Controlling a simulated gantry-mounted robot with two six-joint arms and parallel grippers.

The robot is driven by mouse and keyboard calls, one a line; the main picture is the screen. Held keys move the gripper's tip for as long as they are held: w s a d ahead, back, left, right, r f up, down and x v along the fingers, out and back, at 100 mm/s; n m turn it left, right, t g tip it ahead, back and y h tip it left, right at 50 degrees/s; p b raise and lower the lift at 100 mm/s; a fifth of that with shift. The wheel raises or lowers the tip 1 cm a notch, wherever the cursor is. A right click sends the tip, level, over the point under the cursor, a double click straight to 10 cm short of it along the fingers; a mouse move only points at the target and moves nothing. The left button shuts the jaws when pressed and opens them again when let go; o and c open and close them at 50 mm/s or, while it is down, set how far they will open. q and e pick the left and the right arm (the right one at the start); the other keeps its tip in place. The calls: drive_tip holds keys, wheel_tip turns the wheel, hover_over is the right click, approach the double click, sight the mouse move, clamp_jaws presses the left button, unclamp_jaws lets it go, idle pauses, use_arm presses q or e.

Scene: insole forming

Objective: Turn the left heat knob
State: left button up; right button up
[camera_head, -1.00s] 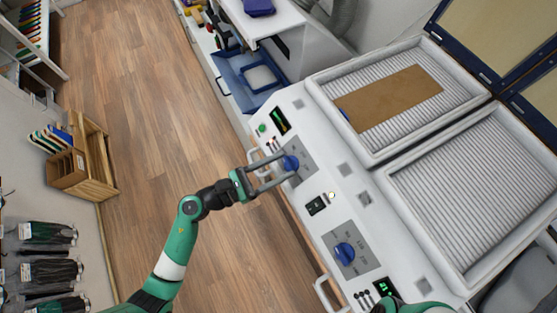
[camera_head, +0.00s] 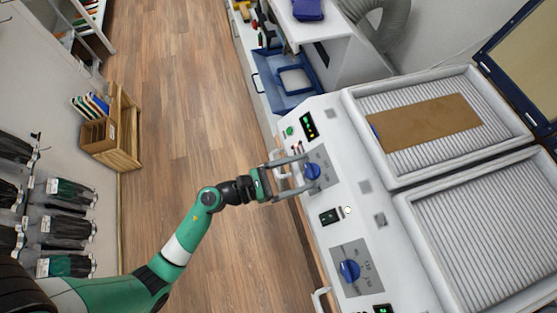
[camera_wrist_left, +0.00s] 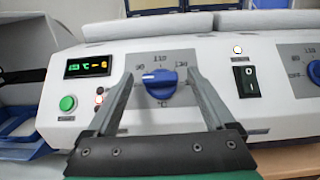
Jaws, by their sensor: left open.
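The left heat knob (camera_head: 312,171) is blue and sits on a grey dial plate on the white sloped control panel. It also shows in the left wrist view (camera_wrist_left: 160,83), centred under the printed 110 mark, with a pale mark on its upper left face. My left gripper (camera_head: 311,173) is open, one finger on each side of this knob. In the left wrist view the fingers (camera_wrist_left: 160,72) frame the knob with a visible gap on both sides. My right gripper does not show.
A second blue knob (camera_head: 349,271) sits lower on the panel, with a black rocker switch (camera_head: 331,216) between the knobs. A lit display (camera_head: 308,125) and green button (camera_head: 290,132) lie beyond my gripper. A brown sheet (camera_head: 425,124) lies on the far ribbed bed.

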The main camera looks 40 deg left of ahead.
use_arm(q)
drive_tip(key=shift+s, duration=0.1)
drive_tip(key=b+v, duration=0.1)
drive_tip(key=v, duration=1)
drive_tip(key=shift+s, duration=0.2)
drive_tip(key=shift+a, duration=0.1)
